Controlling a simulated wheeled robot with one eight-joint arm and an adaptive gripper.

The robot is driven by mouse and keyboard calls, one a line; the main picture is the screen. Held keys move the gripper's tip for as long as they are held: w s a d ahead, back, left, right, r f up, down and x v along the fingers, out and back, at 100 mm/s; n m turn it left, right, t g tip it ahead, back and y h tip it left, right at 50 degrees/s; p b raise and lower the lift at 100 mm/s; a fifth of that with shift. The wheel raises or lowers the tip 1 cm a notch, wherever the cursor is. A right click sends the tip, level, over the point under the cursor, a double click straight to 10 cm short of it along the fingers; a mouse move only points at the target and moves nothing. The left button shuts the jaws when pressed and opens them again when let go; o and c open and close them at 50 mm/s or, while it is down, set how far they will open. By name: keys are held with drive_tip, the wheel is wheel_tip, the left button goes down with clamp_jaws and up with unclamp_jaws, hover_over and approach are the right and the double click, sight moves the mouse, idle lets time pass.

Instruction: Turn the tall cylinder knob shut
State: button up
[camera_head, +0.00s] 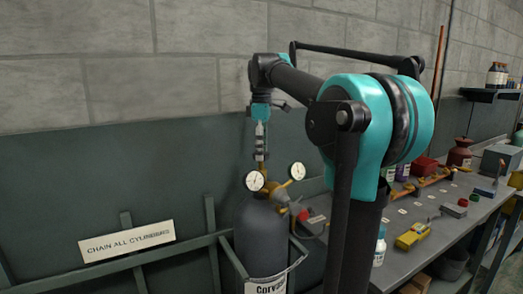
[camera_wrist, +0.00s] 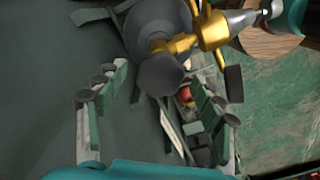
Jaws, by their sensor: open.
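The tall dark grey cylinder (camera_head: 262,235) stands upright in a rack in the head view, with brass fittings on top. My gripper (camera_head: 260,156) points down just above its valve. In the wrist view my gripper (camera_wrist: 160,86) is open, one finger on each side. A dark grey rounded part, apparently the knob (camera_wrist: 156,76), shows between and slightly beyond the fingertips, beside a brass fitting (camera_wrist: 211,30). I see no clear contact with it. In the head view the knob cannot be told apart from the gripper and brass parts.
Two round gauges, left (camera_head: 255,180) and right (camera_head: 297,171), sit close to the valve. A rack rail (camera_head: 160,249) with a sign (camera_head: 127,241) runs left. A workbench (camera_head: 395,268) with bottles, tools and boxes stands right. The wall is close behind.

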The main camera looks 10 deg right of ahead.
drive_tip(key=c, duration=1.2)
drive_tip(key=shift+o, duration=0.2)
drive_tip(key=shift+m, duration=0.3)
drive_tip(key=m, duration=1)
drive_tip(key=shift+m, duration=0.4)
drive_tip(key=m, duration=1)
drive_tip(key=shift+m, duration=0.3)
